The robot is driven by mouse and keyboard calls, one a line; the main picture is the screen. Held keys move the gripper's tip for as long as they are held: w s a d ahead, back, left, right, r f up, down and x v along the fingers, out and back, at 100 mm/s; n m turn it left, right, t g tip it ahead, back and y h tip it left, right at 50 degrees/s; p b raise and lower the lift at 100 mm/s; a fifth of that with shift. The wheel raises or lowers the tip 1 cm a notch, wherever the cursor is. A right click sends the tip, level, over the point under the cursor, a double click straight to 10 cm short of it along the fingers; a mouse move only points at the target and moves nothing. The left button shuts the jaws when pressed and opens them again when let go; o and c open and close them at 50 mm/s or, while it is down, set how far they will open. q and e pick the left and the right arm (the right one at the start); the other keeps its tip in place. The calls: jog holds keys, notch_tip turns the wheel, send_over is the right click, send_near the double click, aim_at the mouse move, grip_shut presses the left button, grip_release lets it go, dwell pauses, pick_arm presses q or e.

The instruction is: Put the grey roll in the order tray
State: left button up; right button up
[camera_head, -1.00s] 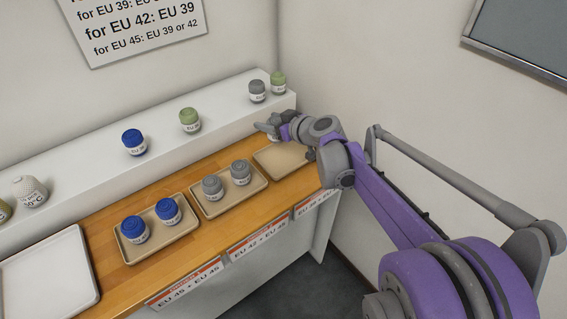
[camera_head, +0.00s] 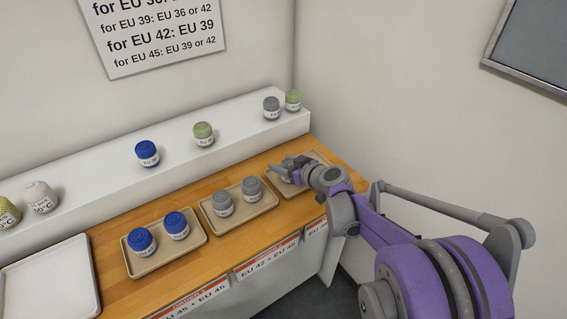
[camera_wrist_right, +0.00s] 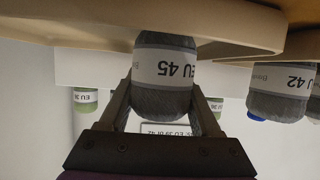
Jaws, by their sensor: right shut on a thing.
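My right gripper (camera_head: 287,170) is over the rightmost beige tray (camera_head: 320,156) on the wooden counter. It is shut on a grey roll (camera_wrist_right: 165,75), whose label reads EU 45 upside down in the right wrist view. My right gripper (camera_wrist_right: 163,98) has a finger on each side of it there. The roll's end is at the tray (camera_wrist_right: 225,38); I cannot tell whether it touches. The head view mostly hides the held roll behind the gripper. My left gripper is not in view.
The middle tray (camera_head: 222,231) holds two grey rolls (camera_head: 252,189); the left beige tray (camera_head: 150,268) holds two blue rolls (camera_head: 176,225). A white tray (camera_head: 60,290) is empty at far left. The white shelf (camera_head: 100,188) behind carries several rolls, including a grey one (camera_head: 271,108).

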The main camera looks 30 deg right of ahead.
jog(key=o, duration=1.4)
jog(key=shift+f, duration=0.1)
jog(key=shift+c, duration=0.2)
jog(key=shift+r, duration=0.25)
jog(key=p+v, duration=0.1)
jog(key=v, duration=1.1)
